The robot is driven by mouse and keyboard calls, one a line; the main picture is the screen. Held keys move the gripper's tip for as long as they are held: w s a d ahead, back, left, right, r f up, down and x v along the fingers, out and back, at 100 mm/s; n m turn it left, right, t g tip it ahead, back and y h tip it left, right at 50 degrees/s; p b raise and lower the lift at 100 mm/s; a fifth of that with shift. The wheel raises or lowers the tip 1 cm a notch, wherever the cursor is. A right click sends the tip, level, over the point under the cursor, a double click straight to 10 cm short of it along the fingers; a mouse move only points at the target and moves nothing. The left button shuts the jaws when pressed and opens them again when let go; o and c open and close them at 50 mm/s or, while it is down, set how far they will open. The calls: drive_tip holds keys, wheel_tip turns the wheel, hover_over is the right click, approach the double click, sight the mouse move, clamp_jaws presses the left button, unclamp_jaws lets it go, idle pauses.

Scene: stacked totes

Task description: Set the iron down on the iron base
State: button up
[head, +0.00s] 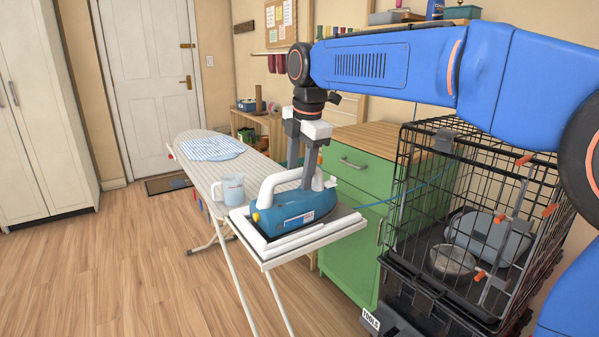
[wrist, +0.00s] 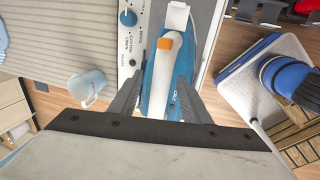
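The blue iron (head: 295,212) with a white handle sits flat, as far as I can see, on the iron base (head: 262,246), a white-edged unit with a dark top at the near end of the ironing board. In the wrist view the iron (wrist: 160,80) lies beside the base's white control strip (wrist: 130,50) with its dial. My gripper (head: 305,172) reaches down from above at the handle. In the wrist view its fingers (wrist: 165,82) stand apart on either side of the handle, with blue body showing between; the gripper looks open. The contact under the iron is hidden.
A clear measuring cup (head: 229,188) stands on the ironing board (head: 196,170) close to the iron, with a folded striped cloth (head: 212,148) beyond it. A green cabinet (head: 357,235) stands behind the base. A black wire crate (head: 470,215) is at the right. Open floor lies left.

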drive_tip(key=shift+f, duration=0.1)
drive_tip(key=v, duration=1.7)
drive_tip(key=s+d+f+m+t, duration=0.1)
drive_tip(key=s+d+f+m, duration=0.55)
drive_tip(key=d, duration=0.25)
drive_tip(key=s+d+f+m, duration=0.5)
drive_tip(key=d+f+m, duration=0.25)
drive_tip(key=d, duration=0.25)
drive_tip(key=s+d+f+m, duration=0.3)
drive_tip(key=s+f, duration=0.2)
drive_tip(key=f, duration=0.2)
drive_tip(key=s+d+f+m+t+h, duration=0.1)
drive_tip(key=s+f+m, duration=0.3)
drive_tip(key=f, duration=0.4)
drive_tip(key=s+d+f+m, duration=0.3)
drive_tip(key=s+d+f, duration=0.1)
drive_tip(key=s+f, duration=0.2)
drive_tip(key=shift+s+d+f+m+t, duration=0.35)
drive_tip(key=shift+s+f+m+t, duration=0.05)
drive_tip(key=shift+f, duration=0.25)
